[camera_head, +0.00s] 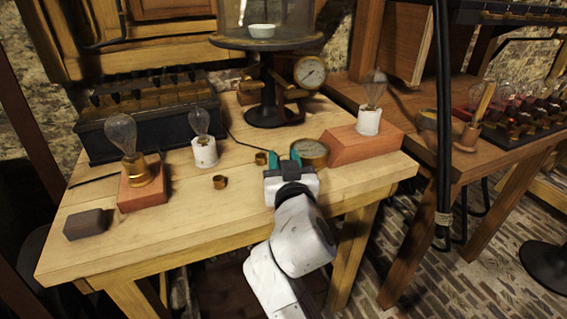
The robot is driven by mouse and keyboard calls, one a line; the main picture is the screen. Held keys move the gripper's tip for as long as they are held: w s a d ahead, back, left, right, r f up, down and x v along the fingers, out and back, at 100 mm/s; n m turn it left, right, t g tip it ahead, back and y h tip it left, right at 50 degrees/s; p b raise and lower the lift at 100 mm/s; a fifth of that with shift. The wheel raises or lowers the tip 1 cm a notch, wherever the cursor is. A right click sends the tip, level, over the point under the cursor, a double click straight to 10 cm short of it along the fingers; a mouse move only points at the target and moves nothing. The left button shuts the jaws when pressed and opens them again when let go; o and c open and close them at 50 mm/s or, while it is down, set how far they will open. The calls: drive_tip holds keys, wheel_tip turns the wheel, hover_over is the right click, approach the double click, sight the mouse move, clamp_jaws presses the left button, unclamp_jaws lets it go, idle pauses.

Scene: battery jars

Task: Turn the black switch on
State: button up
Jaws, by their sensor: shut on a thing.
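My gripper (283,159) is low over the front middle of the light wooden table (190,225), its two teal fingertips pointing away from me. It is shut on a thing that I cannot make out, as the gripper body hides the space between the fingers. A small brass cup (261,158) is just left of the fingertips, and a round brass gauge (311,151) lies just right of them. I cannot pick out a black switch for certain. A long black box (150,130) with a row of dark knobs stands at the back left.
Bulbs stand on a red block (142,196), a white holder (204,153) and a longer red block (362,145). A dark block (87,224) lies front left. A loose brass ring (220,182) is near the gripper. A glass jar on a black stand (275,112) rises behind.

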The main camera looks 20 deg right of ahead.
drive_tip(key=o, duration=1)
drive_tip(key=shift+s, duration=0.1)
drive_tip(key=shift+c, duration=0.2)
drive_tip(key=shift+r+n+y+p, duration=0.3)
drive_tip(key=shift+y+p, duration=0.2)
drive_tip(key=shift+p, duration=0.5)
drive_tip(key=shift+r+p, duration=0.15)
drive_tip(key=shift+p, duration=0.45)
drive_tip(key=shift+w+n+y+p, duration=0.25)
drive_tip(key=shift+n+y+p, duration=0.3)
drive_tip(key=shift+p, duration=0.5)
drive_tip(key=shift+a+t+y+p, duration=0.1)
drive_tip(key=shift+t+y+p, duration=0.35)
drive_tip(key=shift+p, duration=0.65)
drive_tip(key=shift+n+y+p, duration=0.4)
drive_tip(key=shift+n+p, duration=0.05)
drive_tip(key=shift+p, duration=0.65)
drive_tip(key=y+p, duration=0.1)
drive_tip(key=p, duration=0.3)
drive_tip(key=n+p, duration=0.1)
drive_tip(key=p, duration=0.3)
drive_tip(key=shift+w+a+y, duration=0.1)
drive_tip(key=shift+w+y, duration=0.1)
drive_tip(key=shift+y, duration=0.2)
drive_tip(key=y+p, duration=0.1)
drive_tip(key=p, duration=0.3)
drive_tip(key=shift+s+n+g+p, duration=0.1)
drive_tip(key=shift+n+g+p, duration=0.2)
drive_tip(key=shift+p, duration=0.1)
